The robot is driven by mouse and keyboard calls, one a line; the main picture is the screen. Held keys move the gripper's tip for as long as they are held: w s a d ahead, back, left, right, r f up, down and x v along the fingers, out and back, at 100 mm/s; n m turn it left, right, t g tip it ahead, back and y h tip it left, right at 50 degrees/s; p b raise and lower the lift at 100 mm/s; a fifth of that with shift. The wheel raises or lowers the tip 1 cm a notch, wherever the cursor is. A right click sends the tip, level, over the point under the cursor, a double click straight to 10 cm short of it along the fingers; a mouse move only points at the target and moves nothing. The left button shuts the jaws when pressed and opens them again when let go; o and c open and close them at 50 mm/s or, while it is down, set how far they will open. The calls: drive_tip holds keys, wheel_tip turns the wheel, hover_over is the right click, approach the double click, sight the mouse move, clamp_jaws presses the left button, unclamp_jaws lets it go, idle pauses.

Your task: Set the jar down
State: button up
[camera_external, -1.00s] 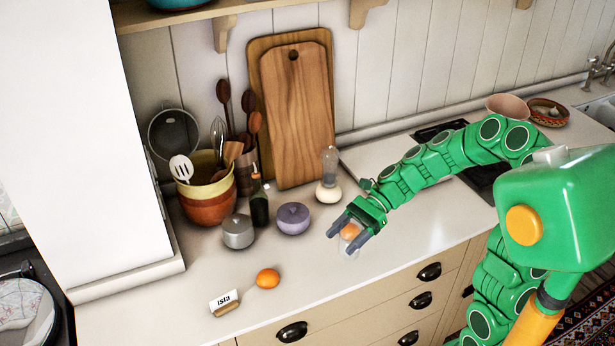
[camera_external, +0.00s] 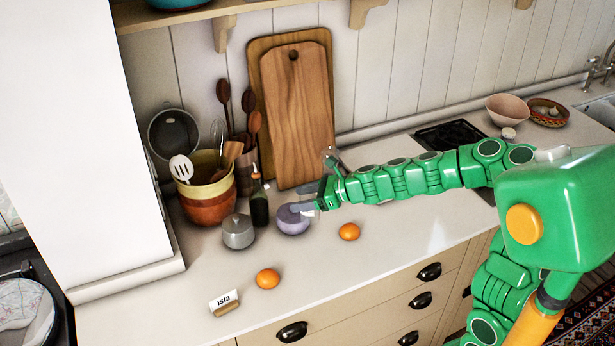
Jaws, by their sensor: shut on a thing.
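My gripper (camera_external: 305,197) is low over the counter, reaching left past the orange. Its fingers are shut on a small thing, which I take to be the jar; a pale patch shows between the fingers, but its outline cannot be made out. The near fingertip overlaps the top of the purple lidded pot (camera_external: 292,225) in this view; whether they touch cannot be told. The height of the held thing above the counter (camera_external: 390,245) cannot be told either.
A grey lidded pot (camera_external: 238,233) and a dark bottle (camera_external: 259,207) stand to the left. One orange (camera_external: 349,232) lies below my forearm, another (camera_external: 268,279) by the name card (camera_external: 224,301). The front-middle counter is clear.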

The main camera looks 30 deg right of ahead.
drive_tip(key=w+d+r+m+t+h, duration=0.2)
drive_tip(key=w+d+m+t+h, duration=0.45)
drive_tip(key=m+h, duration=0.6)
drive_tip(key=shift+g, duration=0.55)
drive_tip(key=shift+w+a+f, duration=0.2)
drive_tip(key=shift+w+f, duration=1.95)
drive_tip(key=shift+w, duration=0.15)
drive_tip(key=shift+w+a+f, duration=0.2)
drive_tip(key=shift+w+f, duration=1.9)
drive_tip(key=shift+w, duration=0.2)
drive_tip(key=shift+w+a+f, duration=0.2)
drive_tip(key=shift+w+f, duration=1.95)
drive_tip(key=shift+w, duration=0.15)
drive_tip(key=shift+f, duration=0.15)
drive_tip(key=o, duration=1.1)
drive_tip(key=shift+s+r, duration=0.1)
drive_tip(key=shift+r, duration=0.1)
